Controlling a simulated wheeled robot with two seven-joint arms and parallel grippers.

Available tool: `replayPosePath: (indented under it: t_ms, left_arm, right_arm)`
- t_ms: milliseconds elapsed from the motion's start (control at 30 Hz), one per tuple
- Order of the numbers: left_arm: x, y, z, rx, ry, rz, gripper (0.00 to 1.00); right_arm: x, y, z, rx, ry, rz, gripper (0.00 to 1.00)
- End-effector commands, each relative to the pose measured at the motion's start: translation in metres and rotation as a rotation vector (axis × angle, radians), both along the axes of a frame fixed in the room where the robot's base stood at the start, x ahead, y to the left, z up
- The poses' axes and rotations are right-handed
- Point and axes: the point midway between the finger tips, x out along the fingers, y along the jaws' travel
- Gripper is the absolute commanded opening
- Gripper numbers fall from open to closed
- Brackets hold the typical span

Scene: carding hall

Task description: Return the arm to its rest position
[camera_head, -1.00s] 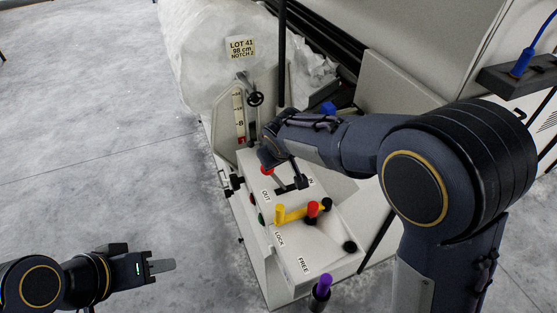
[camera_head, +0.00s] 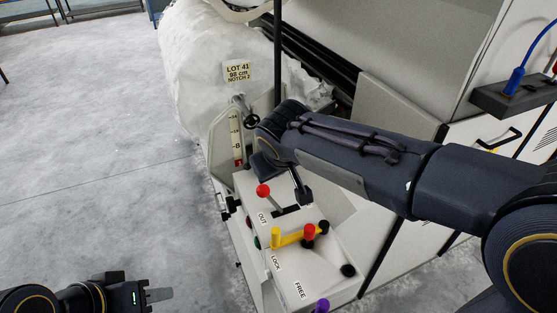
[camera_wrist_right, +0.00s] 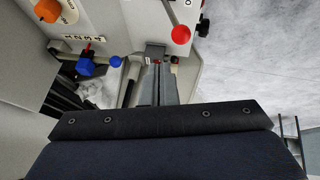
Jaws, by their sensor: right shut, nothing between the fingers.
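My right arm (camera_head: 350,165) reaches in from the right over the control panel (camera_head: 325,270). My right gripper (camera_wrist_right: 160,83) shows in the wrist view with its grey fingers together and empty. In the head view my own wrist largely hides it. A red-knobbed lever (camera_head: 263,190) stands beside the wrist, near the OUT label; its red ball also shows right of the fingers in the wrist view (camera_wrist_right: 181,35). I cannot tell the gap between them. My left gripper (camera_head: 158,295) is low at the left over bare floor, side-on, so its opening is unclear.
A yellow handle (camera_head: 277,238) and a red knob (camera_head: 309,231) stand on the panel near LOCK. A purple knob (camera_head: 322,306) is at the lower edge. A white fibre roll (camera_head: 195,75) lies behind. The floor at left is clear.

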Motion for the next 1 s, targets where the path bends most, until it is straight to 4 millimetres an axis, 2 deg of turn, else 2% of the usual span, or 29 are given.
replayPosePath:
  t_ms: [133,200,267,367,467,500,633,700,800,900,1000]
  left_arm:
    - [0.000,0.000,0.000,0.000,0.000,0.000,0.36]
    - [0.000,0.000,0.000,0.000,0.000,0.000,0.36]
    - [0.000,0.000,0.000,0.000,0.000,0.000,0.36]
    - [0.000,0.000,0.000,0.000,0.000,0.000,0.36]
    - [0.000,0.000,0.000,0.000,0.000,0.000,0.36]
    - [0.000,0.000,0.000,0.000,0.000,0.000,0.36]
    - [0.000,0.000,0.000,0.000,0.000,0.000,0.36]
    - [0.000,0.000,0.000,0.000,0.000,0.000,0.36]
    - [0.000,0.000,0.000,0.000,0.000,0.000,0.36]
    - [0.000,0.000,0.000,0.000,0.000,0.000,0.36]
    - [0.000,0.000,0.000,0.000,0.000,0.000,0.36]
  right_arm:
    - [0.000,-0.001,0.000,0.001,0.001,-0.001,0.00]
    - [-0.002,-0.008,-0.001,0.016,0.014,-0.012,0.00]
    - [-0.006,-0.023,-0.004,0.047,0.040,-0.033,0.00]
    - [-0.025,-0.063,-0.011,0.143,0.110,-0.087,0.00]
    - [-0.060,-0.109,-0.018,0.273,0.179,-0.155,0.00]
    - [-0.078,-0.125,-0.020,0.324,0.198,-0.182,0.00]
    - [-0.136,-0.162,-0.026,0.462,0.214,-0.261,0.00]
    - [-0.166,-0.173,-0.031,0.515,0.206,-0.303,0.00]
    - [-0.201,-0.180,-0.039,0.558,0.183,-0.359,0.00]
    - [-0.224,-0.182,-0.048,0.578,0.161,-0.403,0.00]
    - [-0.237,-0.181,-0.055,0.585,0.147,-0.429,0.00]
